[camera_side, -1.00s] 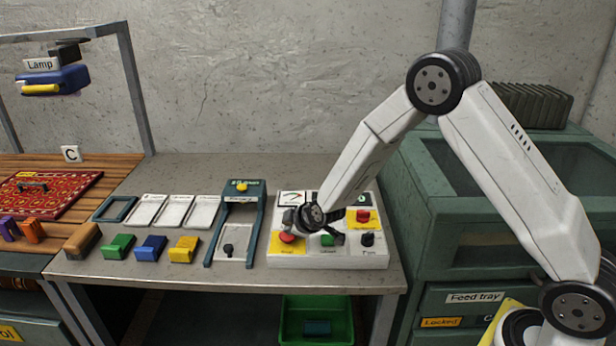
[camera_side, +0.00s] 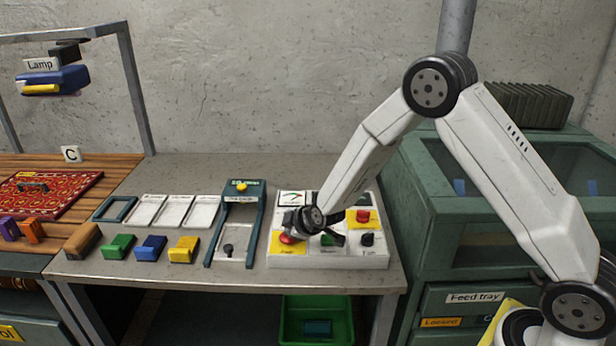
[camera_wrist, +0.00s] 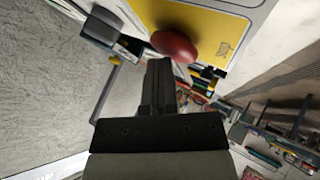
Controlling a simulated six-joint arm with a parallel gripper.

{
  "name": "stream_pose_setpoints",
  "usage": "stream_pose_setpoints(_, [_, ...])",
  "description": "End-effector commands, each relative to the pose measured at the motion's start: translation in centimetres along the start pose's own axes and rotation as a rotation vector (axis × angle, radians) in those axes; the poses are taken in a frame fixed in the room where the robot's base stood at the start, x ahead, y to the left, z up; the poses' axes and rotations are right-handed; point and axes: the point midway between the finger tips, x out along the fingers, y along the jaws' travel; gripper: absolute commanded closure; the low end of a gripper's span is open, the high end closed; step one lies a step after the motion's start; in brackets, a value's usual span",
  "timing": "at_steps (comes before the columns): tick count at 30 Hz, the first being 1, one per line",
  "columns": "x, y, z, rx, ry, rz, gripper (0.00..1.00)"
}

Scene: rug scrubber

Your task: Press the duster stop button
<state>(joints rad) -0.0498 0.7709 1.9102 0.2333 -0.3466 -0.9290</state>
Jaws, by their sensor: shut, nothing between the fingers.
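A white control panel (camera_side: 355,261) stands on the grey bench. A red button on a yellow plate (camera_side: 288,248) is at its front left; another red button (camera_side: 363,216) on yellow is farther back at the right. The labels are too small to read surely. My gripper (camera_side: 300,228) is low over the panel's left half, by the front-left red button (camera_side: 286,239). In the wrist view the shut, empty fingers (camera_wrist: 160,75) point toward a red button (camera_wrist: 175,46) on a yellow plate. I cannot tell whether they touch it.
A green button (camera_side: 328,240) and a black knob (camera_side: 368,239) sit on the panel's front. Coloured blocks (camera_side: 151,247) and white trays (camera_side: 174,210) lie farther left. A green cabinet (camera_side: 440,205) stands right.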

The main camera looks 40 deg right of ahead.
Motion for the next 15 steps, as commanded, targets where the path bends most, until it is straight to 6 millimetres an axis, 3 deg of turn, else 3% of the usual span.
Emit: stream_pose_setpoints(15, [-0.84, 0.56, -0.55, 0.000, -0.001, -0.001, 1.00])
